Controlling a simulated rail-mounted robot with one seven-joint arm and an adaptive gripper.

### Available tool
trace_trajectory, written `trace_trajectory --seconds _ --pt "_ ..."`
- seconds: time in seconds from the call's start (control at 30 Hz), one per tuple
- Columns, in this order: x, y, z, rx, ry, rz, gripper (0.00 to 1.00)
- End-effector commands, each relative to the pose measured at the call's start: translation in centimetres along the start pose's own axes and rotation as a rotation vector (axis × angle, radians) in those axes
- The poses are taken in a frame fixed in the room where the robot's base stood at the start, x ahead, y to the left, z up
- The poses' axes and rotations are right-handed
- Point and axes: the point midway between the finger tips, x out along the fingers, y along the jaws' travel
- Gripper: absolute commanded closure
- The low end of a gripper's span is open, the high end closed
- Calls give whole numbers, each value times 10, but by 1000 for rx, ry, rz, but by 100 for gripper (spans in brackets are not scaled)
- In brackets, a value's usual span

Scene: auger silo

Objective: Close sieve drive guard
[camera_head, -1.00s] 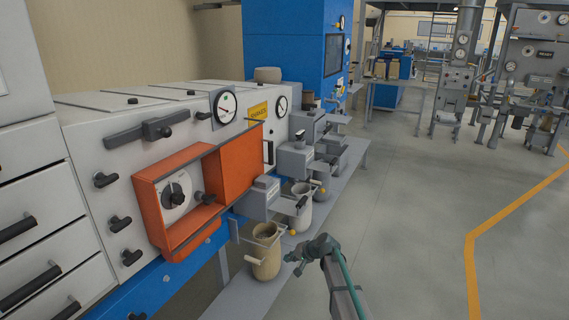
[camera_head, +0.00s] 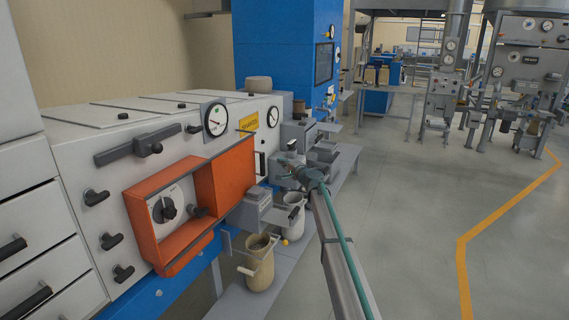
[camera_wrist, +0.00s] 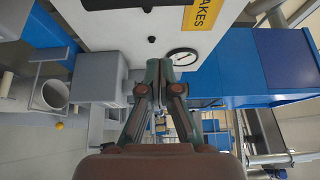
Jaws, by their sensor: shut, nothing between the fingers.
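The orange guard (camera_head: 226,180) on the white machine has an open-fronted orange box (camera_head: 150,247) at left. A dial with a black knob (camera_head: 164,209) shows inside the box. The orange panel at its right leaves the dial uncovered. My gripper (camera_head: 287,163) is in front of the machine, right of the orange panel and apart from it, near the grey spouts. In the wrist view its fingers (camera_wrist: 160,68) are together and empty, pointing at the machine's white face. The guard cannot be made out in the wrist view.
Grey spout boxes (camera_head: 258,208) and cream buckets (camera_head: 259,265) stand along the machine's front. A yellow label (camera_head: 248,121) and gauges (camera_head: 215,119) are above the guard. Black knobs (camera_head: 96,197) stick out left of it. Open floor (camera_head: 415,220) lies to the right.

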Motion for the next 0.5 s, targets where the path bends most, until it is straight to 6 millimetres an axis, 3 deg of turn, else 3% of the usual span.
trace_trajectory --seconds 0.03,0.3,0.5 --pt "14 -4 -2 1 -1 1 100" --pt "66 -3 -1 0 -2 1 100" --pt "50 -3 27 0 0 1 100"
